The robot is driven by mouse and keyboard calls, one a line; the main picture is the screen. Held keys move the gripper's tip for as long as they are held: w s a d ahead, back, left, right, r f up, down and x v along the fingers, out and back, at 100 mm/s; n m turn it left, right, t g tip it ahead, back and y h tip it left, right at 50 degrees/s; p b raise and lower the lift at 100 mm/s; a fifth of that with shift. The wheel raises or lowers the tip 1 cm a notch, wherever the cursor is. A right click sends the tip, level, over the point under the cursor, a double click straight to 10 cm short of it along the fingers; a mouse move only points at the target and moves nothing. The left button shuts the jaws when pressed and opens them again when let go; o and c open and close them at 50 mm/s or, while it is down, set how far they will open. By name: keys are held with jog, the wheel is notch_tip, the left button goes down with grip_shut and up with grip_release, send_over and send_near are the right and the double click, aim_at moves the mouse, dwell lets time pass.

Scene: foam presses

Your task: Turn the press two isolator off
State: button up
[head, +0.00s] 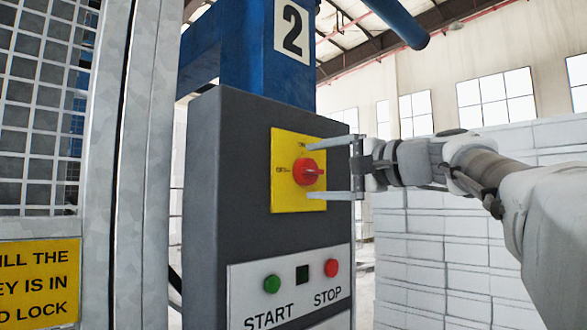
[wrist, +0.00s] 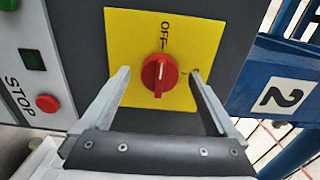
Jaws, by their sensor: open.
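The press two isolator is a red rotary knob (head: 308,171) on a yellow plate (head: 284,195), on the front of a dark grey cabinet. My gripper (head: 313,170) is open, with one finger above and one below the knob in the head view. In the wrist view its fingertips (wrist: 160,72) lie on either side of the knob with gaps, apart from it. Nothing is held.
Below the plate are a green START button (head: 272,284), a dark square (head: 302,273) and a red STOP button (head: 331,268). A blue post with a number 2 sign (head: 292,30) rises above the cabinet. A mesh guard (head: 40,110) stands left; white stacks (head: 440,240) stand behind right.

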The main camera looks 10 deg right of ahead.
jog(key=v, duration=1.6)
